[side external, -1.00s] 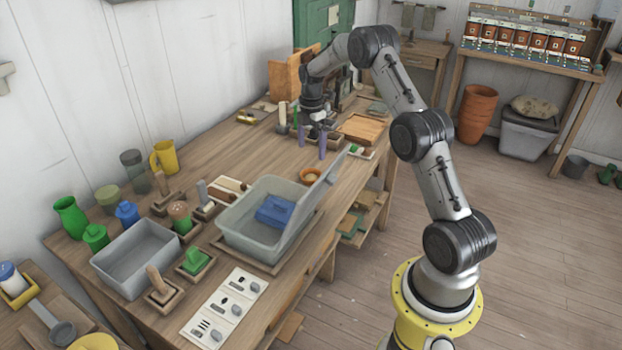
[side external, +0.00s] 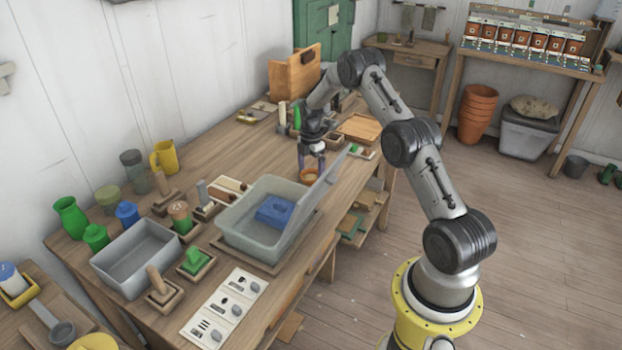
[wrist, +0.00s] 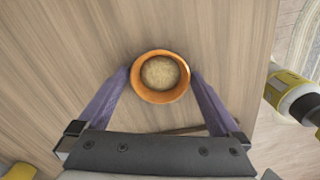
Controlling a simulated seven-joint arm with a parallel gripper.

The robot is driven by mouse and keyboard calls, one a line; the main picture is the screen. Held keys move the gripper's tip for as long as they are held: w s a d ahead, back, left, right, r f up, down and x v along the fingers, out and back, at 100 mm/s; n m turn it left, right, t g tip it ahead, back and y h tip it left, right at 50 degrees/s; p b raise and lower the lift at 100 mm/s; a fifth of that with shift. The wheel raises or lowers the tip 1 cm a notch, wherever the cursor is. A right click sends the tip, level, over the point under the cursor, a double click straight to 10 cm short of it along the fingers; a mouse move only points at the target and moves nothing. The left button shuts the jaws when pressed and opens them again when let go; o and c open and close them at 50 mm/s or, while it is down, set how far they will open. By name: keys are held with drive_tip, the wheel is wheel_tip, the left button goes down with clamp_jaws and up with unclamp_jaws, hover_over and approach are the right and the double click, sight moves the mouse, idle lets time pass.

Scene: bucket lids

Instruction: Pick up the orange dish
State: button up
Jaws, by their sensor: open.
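The orange dish (wrist: 160,96) is small and round, with a tan inside. It sits on the wooden workbench, and in the side view the orange dish (side external: 309,177) is just behind the grey bin's raised lid. My gripper (side external: 311,168) points down at the dish with its two purple fingers. In the wrist view my gripper (wrist: 160,75) is open, with one finger on the left of the dish and one on the right. I cannot tell whether the fingertips touch the dish. Nothing is held.
A translucent grey bin (side external: 240,225) with a blue block (side external: 274,211) inside stands close by, its lid (side external: 318,196) raised towards my gripper. A wooden tray (side external: 361,128) lies farther back. Bare bench shows left of the dish.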

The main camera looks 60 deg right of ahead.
drive_tip(key=c, duration=1.2)
drive_tip(key=shift+r, duration=0.15)
